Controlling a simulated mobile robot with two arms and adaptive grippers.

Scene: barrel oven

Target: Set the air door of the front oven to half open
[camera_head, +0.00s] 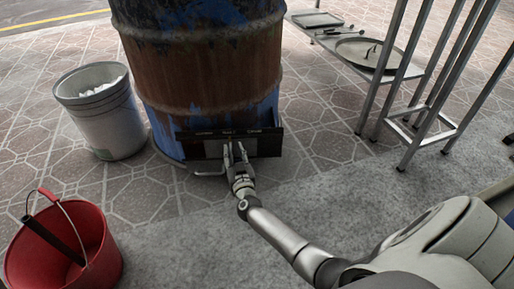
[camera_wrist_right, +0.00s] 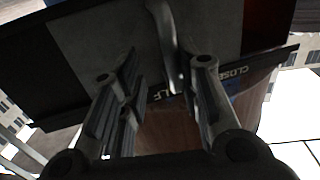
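The front oven is a rusty blue barrel (camera_head: 205,65) in the head view. Low on its front is a dark frame (camera_head: 268,144) with small labels along its top edge. A grey air door plate (camera_head: 213,149) sits in the frame, left of my right gripper (camera_head: 232,150). In the right wrist view the grey plate (camera_wrist_right: 100,45) fills the upper left, and a pale curved handle (camera_wrist_right: 166,45) stands between the fingers of the right gripper (camera_wrist_right: 163,85). The fingers are apart. Labels ending in "LF" and reading "CLOSE" show there. Contact with the handle cannot be told. My left gripper is out of view.
A white bucket (camera_head: 112,128) stands left of the barrel. A red bucket (camera_head: 92,235) with a dark stick in it is at the lower left. Pavement between is clear.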

